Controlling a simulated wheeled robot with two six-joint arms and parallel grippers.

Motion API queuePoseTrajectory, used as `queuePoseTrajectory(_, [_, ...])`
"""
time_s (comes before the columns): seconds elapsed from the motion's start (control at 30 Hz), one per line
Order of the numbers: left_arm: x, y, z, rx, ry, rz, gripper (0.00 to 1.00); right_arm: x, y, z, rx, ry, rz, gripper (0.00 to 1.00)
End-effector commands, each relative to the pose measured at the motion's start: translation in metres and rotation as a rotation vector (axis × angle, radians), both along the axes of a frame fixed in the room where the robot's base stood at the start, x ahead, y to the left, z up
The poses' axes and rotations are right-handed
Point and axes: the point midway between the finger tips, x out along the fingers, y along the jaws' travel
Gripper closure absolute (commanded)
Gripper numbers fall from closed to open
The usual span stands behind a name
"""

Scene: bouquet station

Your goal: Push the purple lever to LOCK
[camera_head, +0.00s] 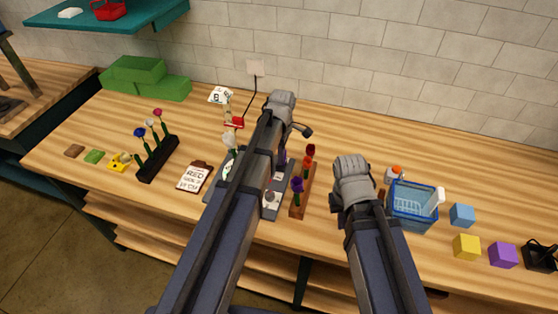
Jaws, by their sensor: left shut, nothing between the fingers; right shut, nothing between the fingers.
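A grey panel (271,204) lies on the wooden table, mostly hidden behind my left arm. My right gripper (338,203) is shut and empty, between the wooden flower rack and the blue basket.
A wooden rack (302,200) with red, orange and purple flowers stands right of the panel. A blue basket (412,222) and yellow (466,246), purple (503,255) and blue (462,215) cubes are at right. A clipboard (194,177) and black flower holder (158,163) are left.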

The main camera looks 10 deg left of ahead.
Motion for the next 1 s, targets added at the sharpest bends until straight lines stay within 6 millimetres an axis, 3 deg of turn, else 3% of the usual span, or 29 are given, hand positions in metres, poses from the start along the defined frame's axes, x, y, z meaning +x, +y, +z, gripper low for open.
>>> queuePoseTrajectory(0.03, [0.015, -0.001, -0.001, -0.002, -0.032, -0.001, 1.0, 0.0, 0.0, -0.001, 0.0, 0.0, 0.0, 1.0])
queuePoseTrajectory(1.0, [0.005, 0.0, 0.01, -0.001, -0.032, -0.001, 1.0, 0.0, 0.0, 0.01, 0.0, 0.0, 0.0, 1.0])
